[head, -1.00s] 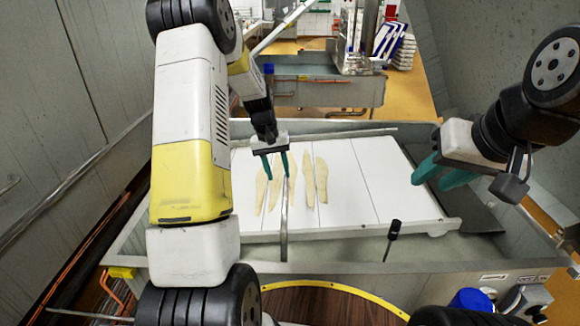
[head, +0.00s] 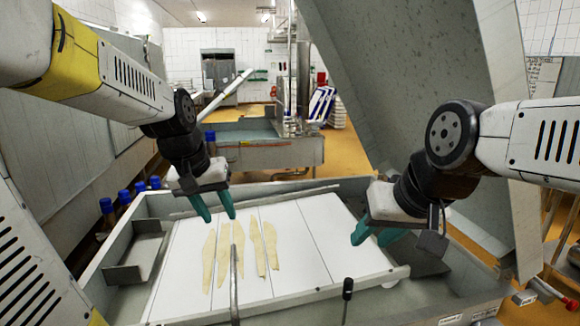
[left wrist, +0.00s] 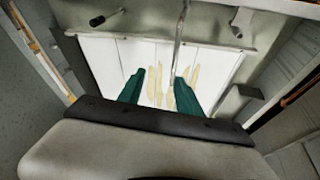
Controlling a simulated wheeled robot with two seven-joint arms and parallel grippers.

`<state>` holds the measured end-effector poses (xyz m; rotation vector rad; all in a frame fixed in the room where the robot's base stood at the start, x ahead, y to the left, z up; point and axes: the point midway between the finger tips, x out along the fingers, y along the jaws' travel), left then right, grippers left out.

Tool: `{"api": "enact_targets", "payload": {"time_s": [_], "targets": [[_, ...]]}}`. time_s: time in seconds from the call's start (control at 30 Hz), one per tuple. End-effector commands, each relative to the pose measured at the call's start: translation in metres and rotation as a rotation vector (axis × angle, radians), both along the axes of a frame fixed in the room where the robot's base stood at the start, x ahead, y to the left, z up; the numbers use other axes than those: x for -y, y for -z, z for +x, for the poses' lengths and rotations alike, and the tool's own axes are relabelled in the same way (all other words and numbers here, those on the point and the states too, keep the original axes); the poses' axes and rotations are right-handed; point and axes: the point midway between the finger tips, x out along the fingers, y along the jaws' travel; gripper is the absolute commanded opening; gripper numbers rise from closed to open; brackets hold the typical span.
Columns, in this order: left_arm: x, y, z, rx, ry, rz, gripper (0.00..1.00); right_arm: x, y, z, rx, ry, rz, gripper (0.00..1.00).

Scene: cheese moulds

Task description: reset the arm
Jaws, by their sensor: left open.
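My left gripper (head: 214,206) has two teal fingers and hangs above the left part of the white board in the head view. Its fingers are apart with nothing between them. In the left wrist view the same gripper (left wrist: 160,88) shows its fingers spread, with the board and strips beyond. My right gripper (head: 373,236) is at the right of the head view, over the board's right side. Its teal fingers are apart and nothing shows between them.
The white board (head: 325,235) lies in a grey metal vat (head: 420,300) with several pale strips (head: 257,246) on it. A thin metal rod (head: 234,285) stands at the front, and a black-handled tool (head: 347,290) at front right. Another vat (head: 270,150) is behind.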

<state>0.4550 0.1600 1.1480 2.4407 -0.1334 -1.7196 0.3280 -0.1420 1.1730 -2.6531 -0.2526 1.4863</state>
Motion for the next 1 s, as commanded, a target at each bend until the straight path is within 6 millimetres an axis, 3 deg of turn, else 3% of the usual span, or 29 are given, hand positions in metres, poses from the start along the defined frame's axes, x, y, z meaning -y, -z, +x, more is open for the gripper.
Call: {"api": "enact_targets", "payload": {"time_s": [0.2,0.4,0.6,1.0], "targets": [[0.011,-0.024,-0.068,0.114,0.043,0.007,0.41,0.000,0.000,0.000,0.000,0.000,0.000,0.36],[0.016,-0.027,-0.111,0.186,0.070,0.008,0.41,0.000,0.000,0.000,0.000,0.000,0.000,0.36],[0.018,-0.025,-0.126,0.213,0.081,0.008,0.41,0.000,0.000,0.000,0.000,0.000,0.000,0.36],[0.018,-0.025,-0.126,0.213,0.081,0.008,0.41,0.000,0.000,0.000,0.000,0.000,0.000,0.36]]}}
